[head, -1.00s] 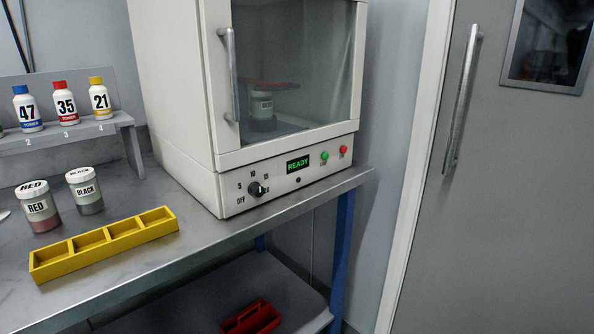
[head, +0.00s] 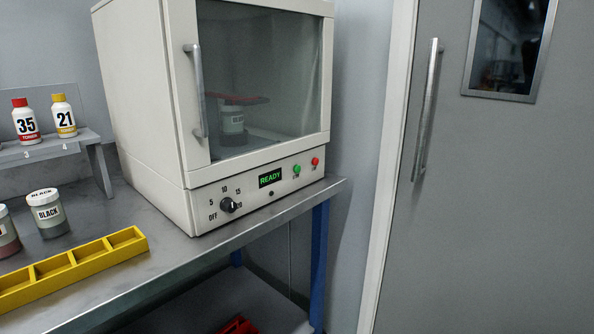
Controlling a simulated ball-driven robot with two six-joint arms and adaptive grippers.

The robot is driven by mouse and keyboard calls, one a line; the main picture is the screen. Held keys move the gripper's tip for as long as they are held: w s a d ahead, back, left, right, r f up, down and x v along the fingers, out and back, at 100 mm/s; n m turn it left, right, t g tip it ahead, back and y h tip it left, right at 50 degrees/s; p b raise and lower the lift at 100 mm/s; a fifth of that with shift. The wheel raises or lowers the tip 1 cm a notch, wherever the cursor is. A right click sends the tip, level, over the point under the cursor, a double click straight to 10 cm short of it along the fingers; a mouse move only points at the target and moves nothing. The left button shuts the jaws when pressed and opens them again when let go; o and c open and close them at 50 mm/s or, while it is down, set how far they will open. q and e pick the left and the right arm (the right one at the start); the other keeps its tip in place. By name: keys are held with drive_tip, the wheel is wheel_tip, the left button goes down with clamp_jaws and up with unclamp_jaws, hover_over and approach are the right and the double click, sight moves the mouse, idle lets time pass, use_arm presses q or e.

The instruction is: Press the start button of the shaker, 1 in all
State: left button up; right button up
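The shaker (head: 150,110) is a cream cabinet at the right end of the metal bench. Its glass door (head: 265,80) is closed, and a labelled jar (head: 233,121) stands inside under a red clamp (head: 245,100). On the front panel, the green button (head: 297,170) sits just right of the display (head: 270,178), which reads READY. A red button (head: 315,162) is further right. The labels by the buttons are too small to read. A black dial (head: 229,206) is at the panel's left. Neither of my grippers is in view.
A yellow divided tray (head: 140,243) lies at the bench's front edge. A BLACK jar (head: 48,214) and another jar (head: 6,236) stand behind it. Numbered bottles (head: 62,117) stand on a shelf. A grey door (head: 480,200) is at right. The space before the shaker panel is clear.

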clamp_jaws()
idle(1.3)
